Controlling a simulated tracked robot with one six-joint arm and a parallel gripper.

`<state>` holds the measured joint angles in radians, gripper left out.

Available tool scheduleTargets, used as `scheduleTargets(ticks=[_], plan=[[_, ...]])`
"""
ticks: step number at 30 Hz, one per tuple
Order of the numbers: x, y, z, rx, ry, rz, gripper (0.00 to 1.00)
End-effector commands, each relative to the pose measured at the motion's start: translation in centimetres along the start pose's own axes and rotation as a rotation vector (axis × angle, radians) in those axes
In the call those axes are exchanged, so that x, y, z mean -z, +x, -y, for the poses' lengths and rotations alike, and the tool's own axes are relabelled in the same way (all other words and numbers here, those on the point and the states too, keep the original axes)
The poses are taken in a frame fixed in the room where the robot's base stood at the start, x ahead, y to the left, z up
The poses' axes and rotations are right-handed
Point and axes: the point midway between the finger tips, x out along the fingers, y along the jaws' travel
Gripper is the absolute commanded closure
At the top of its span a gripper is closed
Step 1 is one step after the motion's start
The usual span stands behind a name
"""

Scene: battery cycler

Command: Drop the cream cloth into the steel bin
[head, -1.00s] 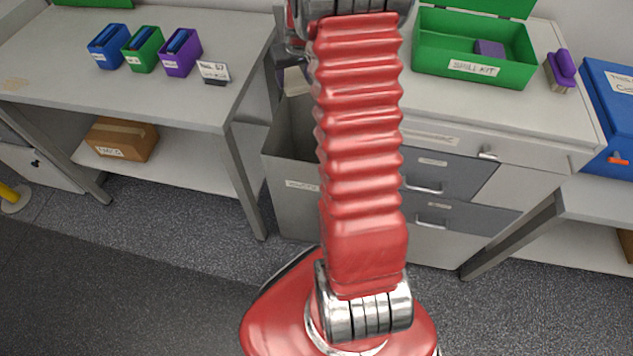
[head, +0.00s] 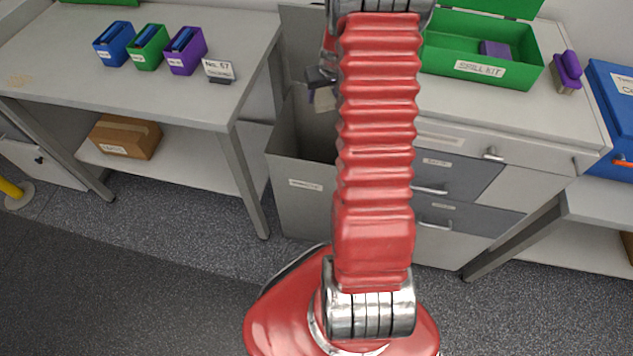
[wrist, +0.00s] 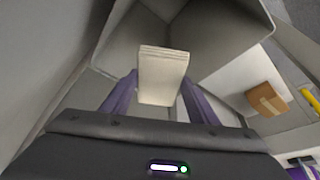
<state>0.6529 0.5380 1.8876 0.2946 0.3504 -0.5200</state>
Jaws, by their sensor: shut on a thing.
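The cream cloth (wrist: 162,78) is a folded, layered block between the purple fingertips in the wrist view. The steel bin (head: 303,200) stands on the floor between the left table and the drawer unit. The cloth appears over the bin's opening in the head view; its height above the rim is unclear. The bin's inner walls (wrist: 205,35) show beyond the cloth in the wrist view.
The left table (head: 150,90) holds blue, green and purple small boxes and a sign (head: 219,70). The drawer unit (head: 455,180) stands close right of the bin, with a green spill kit box (head: 480,68) on top. My arm hides the bin's right side.

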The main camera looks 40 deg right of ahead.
Motion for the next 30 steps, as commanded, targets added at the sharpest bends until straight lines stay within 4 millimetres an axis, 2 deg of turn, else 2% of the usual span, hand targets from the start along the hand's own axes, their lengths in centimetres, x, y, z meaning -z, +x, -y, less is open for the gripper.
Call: scheduleTargets(ticks=[12,25,26,30], plan=[[-1.5,3.7,0.1,0.000,-0.001,0.000,0.70],[-1.8,4.3,0.1,0.000,-0.001,0.000,0.70],[-1.8,4.3,0.1,0.000,-0.002,0.000,0.45],[-1.8,4.3,0.1,0.000,-0.002,0.000,0.35]])
